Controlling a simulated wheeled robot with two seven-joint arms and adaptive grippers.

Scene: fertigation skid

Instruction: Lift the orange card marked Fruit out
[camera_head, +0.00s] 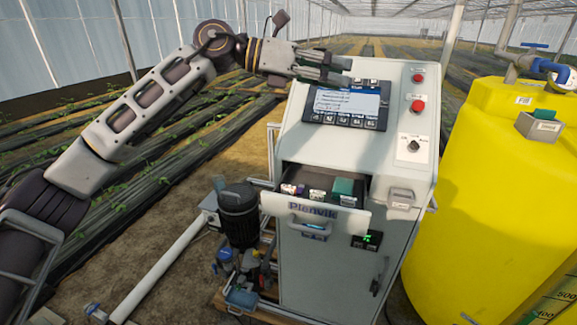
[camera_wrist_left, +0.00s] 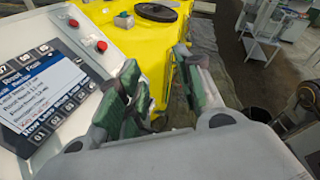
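I cannot make out an orange card marked Fruit in either view. An open drawer (camera_head: 325,216) with a "Plenvik" front juts from the grey cabinet. In it stand a purple-and-white item (camera_head: 291,189), a pale item (camera_head: 317,196) and a green item (camera_head: 343,187); their markings are too small to read. My left gripper (camera_head: 325,66) is above the cabinet's screen, well above the drawer. In the left wrist view its green-padded fingers (camera_wrist_left: 162,88) are apart, with nothing between them. My right gripper is not in view.
The lit screen (camera_head: 346,103) sits on the sloped cabinet top, beside red buttons (camera_head: 418,105) and a rotary switch (camera_head: 413,146). A small holder (camera_head: 401,198) is right of the drawer. A yellow tank (camera_head: 490,190) stands at right; a dark pump (camera_head: 239,210) is left of the cabinet.

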